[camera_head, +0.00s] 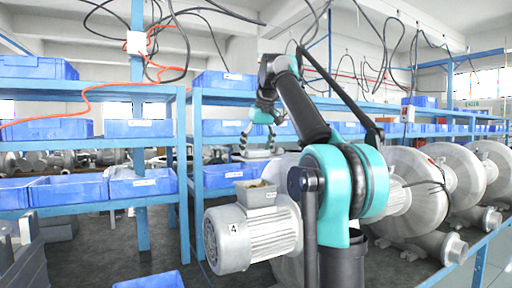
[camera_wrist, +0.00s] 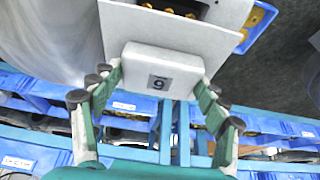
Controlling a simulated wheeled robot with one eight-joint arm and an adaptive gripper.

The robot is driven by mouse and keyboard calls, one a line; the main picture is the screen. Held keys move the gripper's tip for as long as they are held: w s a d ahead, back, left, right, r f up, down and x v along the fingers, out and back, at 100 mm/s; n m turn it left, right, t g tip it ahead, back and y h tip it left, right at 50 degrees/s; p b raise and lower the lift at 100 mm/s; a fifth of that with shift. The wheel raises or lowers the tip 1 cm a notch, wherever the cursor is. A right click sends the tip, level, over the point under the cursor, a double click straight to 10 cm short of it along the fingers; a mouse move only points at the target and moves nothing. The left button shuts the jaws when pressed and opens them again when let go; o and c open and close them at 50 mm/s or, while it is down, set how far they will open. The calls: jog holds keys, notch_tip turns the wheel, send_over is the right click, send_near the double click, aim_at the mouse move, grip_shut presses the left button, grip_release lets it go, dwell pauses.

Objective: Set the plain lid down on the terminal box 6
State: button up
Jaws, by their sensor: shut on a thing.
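My gripper (camera_head: 262,142) is shut on the pale lid (camera_head: 262,154) and holds it level, above and apart from the terminal box. In the wrist view my gripper's fingertips (camera_wrist: 157,80) are on both sides of the lid's raised white block (camera_wrist: 160,58). The wrist view shows brass terminals in the dark opening (camera_wrist: 168,6), beyond the lid plate.
The grey motor (camera_head: 240,240) has a tag reading 4. Large blower housings (camera_head: 410,190) stand to the right. Blue shelving with blue bins (camera_head: 145,184) runs behind and left. Cables hang overhead. Another blue bin (camera_head: 150,280) lies at the bottom edge.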

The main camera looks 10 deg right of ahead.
aim_at(259, 158)
jog(key=shift+f, duration=3.6)
jog(key=shift+f, duration=0.85)
jog(key=o, duration=1.3)
jog(key=v, duration=1.2)
jog(key=shift+s, duration=0.1)
